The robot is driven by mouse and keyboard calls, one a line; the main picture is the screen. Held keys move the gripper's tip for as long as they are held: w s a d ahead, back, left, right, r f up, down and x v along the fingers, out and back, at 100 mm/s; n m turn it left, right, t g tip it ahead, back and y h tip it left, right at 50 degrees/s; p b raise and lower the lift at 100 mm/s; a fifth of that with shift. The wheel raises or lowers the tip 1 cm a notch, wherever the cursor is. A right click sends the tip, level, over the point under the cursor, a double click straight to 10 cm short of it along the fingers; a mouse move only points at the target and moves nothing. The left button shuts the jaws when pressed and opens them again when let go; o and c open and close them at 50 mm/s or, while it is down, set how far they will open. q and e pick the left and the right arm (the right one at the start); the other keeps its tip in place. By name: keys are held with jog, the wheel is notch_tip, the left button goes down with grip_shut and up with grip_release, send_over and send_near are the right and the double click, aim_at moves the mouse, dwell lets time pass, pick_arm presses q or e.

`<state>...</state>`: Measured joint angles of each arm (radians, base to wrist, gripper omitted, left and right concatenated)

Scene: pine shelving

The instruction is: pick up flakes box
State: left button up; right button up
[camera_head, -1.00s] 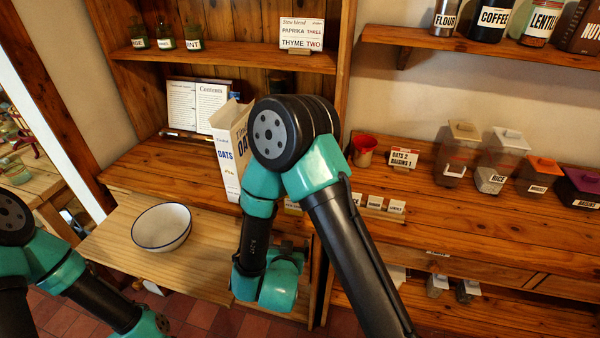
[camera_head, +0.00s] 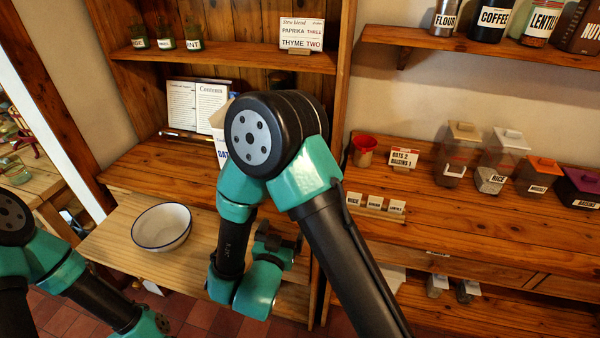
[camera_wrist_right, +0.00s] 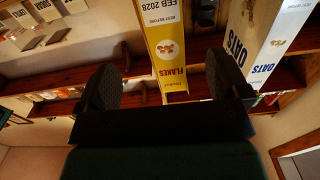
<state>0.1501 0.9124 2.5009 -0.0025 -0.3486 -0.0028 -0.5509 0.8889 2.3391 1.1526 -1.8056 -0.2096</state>
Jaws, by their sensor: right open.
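The flakes box (camera_wrist_right: 168,42) shows in the right wrist view as a yellow side panel lettered FLAKES and a white side, at the top middle. In the head view I cannot make it out; my right arm covers much of the cubby. My right gripper (camera_wrist_right: 163,80) is open and empty, its two dark fingers apart on either side of the yellow panel's line. In the head view the right gripper (camera_head: 278,238) is low, mostly behind its wrist. My left arm shows at the lower left; its gripper is out of frame.
A white oats box (camera_wrist_right: 268,45) stands right of the flakes box in the wrist view; my arm mostly hides it in the head view (camera_head: 221,152). A white bowl (camera_head: 161,227) sits on the lower board. A red cup (camera_head: 364,149) and small label cards (camera_head: 376,204) stand right.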

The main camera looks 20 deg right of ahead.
jog(key=x, duration=0.9)
jog(key=shift+f, duration=0.1)
jog(key=shift+w, duration=0.15)
jog(key=shift+w+d, duration=0.1)
jog(key=shift+d, duration=0.05)
jog(key=shift+f+x, duration=0.15)
jog(key=shift+x, duration=1.1)
jog(key=shift+f+x, duration=0.1)
jog(key=shift+x, duration=1.15)
jog(key=shift+c, duration=0.4)
jog(key=c, duration=1)
jog(key=shift+o, duration=0.2)
